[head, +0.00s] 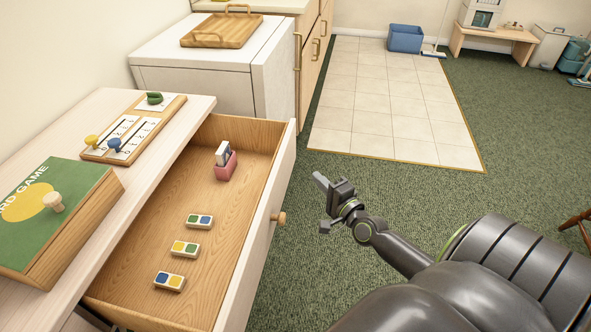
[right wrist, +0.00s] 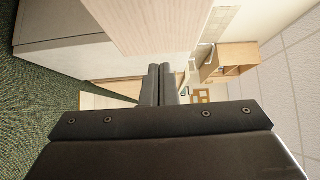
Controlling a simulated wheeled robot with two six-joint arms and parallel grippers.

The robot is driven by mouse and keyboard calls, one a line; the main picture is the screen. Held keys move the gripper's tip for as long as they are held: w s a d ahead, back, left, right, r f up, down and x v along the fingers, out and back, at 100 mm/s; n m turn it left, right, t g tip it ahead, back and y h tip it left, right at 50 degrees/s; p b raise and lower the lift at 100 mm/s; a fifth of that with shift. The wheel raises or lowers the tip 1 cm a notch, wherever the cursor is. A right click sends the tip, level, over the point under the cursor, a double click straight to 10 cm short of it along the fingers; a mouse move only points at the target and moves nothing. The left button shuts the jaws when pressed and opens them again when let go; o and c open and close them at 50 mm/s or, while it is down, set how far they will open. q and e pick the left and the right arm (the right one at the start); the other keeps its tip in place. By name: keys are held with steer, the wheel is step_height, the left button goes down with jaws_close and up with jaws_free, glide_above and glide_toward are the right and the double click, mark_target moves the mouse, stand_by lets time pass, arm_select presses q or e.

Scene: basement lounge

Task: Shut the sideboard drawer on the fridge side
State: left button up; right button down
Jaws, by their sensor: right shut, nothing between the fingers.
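The sideboard drawer (head: 262,240) on the fridge side is pulled well out, its pale front and round wooden knob (head: 279,217) facing right. Inside lie several small tiles with coloured squares (head: 185,249) and a pink holder with cards (head: 226,167). The white fridge (head: 275,75) stands just beyond the sideboard (head: 205,103). My right gripper (head: 320,181) is shut and empty, to the right of the drawer front and apart from it. Its closed fingers also show in the right wrist view (right wrist: 159,86). My left gripper is not in view.
On the sideboard top are a green game box (head: 75,185) and a wooden board with coloured pegs (head: 130,130). A wooden tray (head: 222,30) sits on the fridge. Green carpet (head: 330,270) right of the drawer is clear; a tiled patch (head: 390,100) lies beyond.

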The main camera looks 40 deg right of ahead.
mark_target(288, 163)
steer(key=w, duration=0.2)
steer(key=w+a, duration=0.1)
steer(key=w, duration=0.3)
steer(key=shift+w+a+p, duration=0.25)
steer(key=shift+w+p, duration=0.05)
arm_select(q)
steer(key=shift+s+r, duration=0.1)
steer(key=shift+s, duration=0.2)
arm_select(e)
steer(key=shift+w+a, duration=0.35)
steer(key=shift+w, duration=0.05)
steer(key=shift+w+a, duration=0.1)
